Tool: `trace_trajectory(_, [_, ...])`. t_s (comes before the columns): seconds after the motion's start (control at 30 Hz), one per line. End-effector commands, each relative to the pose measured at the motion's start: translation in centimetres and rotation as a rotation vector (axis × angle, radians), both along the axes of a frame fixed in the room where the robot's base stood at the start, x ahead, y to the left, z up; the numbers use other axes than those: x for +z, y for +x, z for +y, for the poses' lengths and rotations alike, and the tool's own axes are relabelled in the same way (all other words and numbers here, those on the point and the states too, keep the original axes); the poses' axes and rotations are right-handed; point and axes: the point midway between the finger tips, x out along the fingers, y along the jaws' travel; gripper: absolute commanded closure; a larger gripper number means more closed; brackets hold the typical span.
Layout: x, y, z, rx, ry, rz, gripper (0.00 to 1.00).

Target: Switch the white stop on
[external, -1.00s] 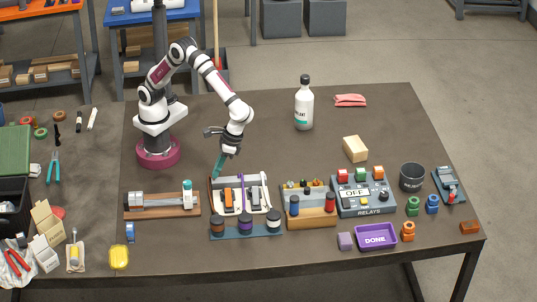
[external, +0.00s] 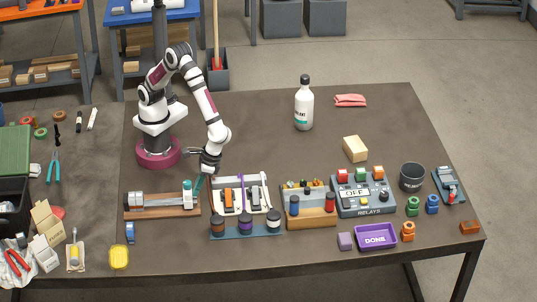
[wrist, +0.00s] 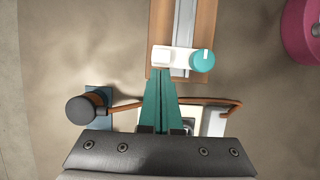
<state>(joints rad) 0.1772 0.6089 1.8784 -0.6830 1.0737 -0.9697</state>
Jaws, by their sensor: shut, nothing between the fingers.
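The white stop (wrist: 161,57) sits across the metal rail of a wooden-based fixture. A round teal knob (wrist: 202,60) with a white mark is at its right end in the wrist view. In the external view the stop (external: 187,196) is near the right end of the rail, with the teal knob (external: 187,184) on top. My gripper (wrist: 165,72) has its teal fingers shut with nothing between them. Its tips are right beside the white stop; I cannot tell whether they touch. In the external view my gripper (external: 198,189) is just right of the knob.
The wooden base (external: 135,213) carries the rail. A relay box (external: 376,208) is farther right. The table behind these is mostly clear.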

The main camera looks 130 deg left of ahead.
Motion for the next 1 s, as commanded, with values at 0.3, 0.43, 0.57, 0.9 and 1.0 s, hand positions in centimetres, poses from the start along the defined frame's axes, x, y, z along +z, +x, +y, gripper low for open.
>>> trace_trajectory(0.3, [0.0, -4.5, -4.6, -0.006, -0.002, 0.005, 1.00])
trace_trajectory(0.43, [0.0, -7.0, -6.9, -0.005, -0.002, 0.005, 1.00])
trace_trajectory(0.57, [0.0, -8.6, -8.5, -0.005, -0.001, 0.006, 1.00])
trace_trajectory(0.9, [0.0, -9.3, -9.2, -0.002, -0.001, 0.008, 1.00])
trace_trajectory(1.0, [0.0, -9.3, -9.1, -0.003, -0.001, 0.008, 1.00])
